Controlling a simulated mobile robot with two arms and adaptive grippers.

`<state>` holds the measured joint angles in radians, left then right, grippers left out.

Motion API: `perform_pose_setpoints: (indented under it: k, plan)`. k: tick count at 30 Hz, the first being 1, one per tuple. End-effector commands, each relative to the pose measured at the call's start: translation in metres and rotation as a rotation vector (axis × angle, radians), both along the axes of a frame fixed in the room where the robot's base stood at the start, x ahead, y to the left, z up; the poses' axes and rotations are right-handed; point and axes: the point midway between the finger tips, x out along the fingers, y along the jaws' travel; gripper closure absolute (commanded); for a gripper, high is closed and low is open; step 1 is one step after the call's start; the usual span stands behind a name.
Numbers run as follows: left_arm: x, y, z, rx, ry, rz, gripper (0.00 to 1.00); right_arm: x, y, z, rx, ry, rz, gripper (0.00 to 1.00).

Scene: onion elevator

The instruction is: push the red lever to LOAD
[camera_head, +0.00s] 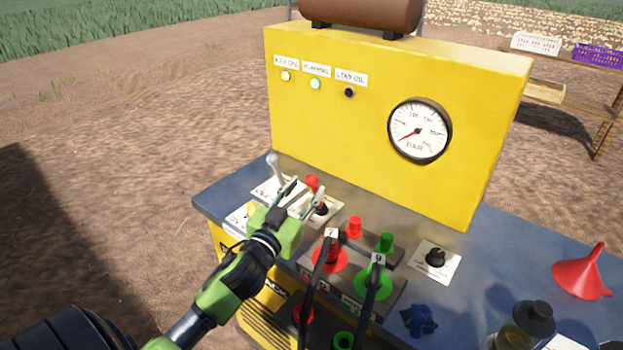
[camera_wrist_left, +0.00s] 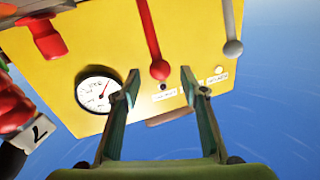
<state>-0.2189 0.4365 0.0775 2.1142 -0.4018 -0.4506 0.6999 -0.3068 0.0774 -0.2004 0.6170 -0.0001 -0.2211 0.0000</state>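The red lever (camera_head: 312,182) stands on a white plate on the blue machine top, in front of the yellow panel. In the left wrist view its red ball (camera_wrist_left: 160,70) and shaft show between my fingertips in the picture. My left gripper (camera_head: 306,191) is open, with its fingers on either side of the red lever's line in that view. I cannot tell whether a finger touches the lever. A grey lever (camera_head: 274,160) stands to the left, and also shows in the left wrist view (camera_wrist_left: 233,47). The LOAD lettering is not readable. My right gripper is not in view.
The yellow panel (camera_head: 350,130) with a gauge (camera_head: 419,131) rises behind the levers. A black knob (camera_head: 435,258) and a red funnel (camera_head: 583,273) are farther right.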

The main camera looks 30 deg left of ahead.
Motion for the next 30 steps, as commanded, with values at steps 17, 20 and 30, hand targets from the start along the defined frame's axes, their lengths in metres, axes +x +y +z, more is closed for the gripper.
perform_pose_setpoints:
  k: [17, 20, 30]
  plan:
    - [0.043, 0.007, 0.000, 0.000, 0.001, -0.001, 0.61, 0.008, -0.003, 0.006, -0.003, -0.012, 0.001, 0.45]
    - [0.043, 0.007, 0.000, 0.000, 0.001, -0.001, 0.61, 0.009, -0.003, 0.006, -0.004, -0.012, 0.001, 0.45]
    - [0.043, 0.007, 0.000, 0.000, 0.001, 0.000, 1.00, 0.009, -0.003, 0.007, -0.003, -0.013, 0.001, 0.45]
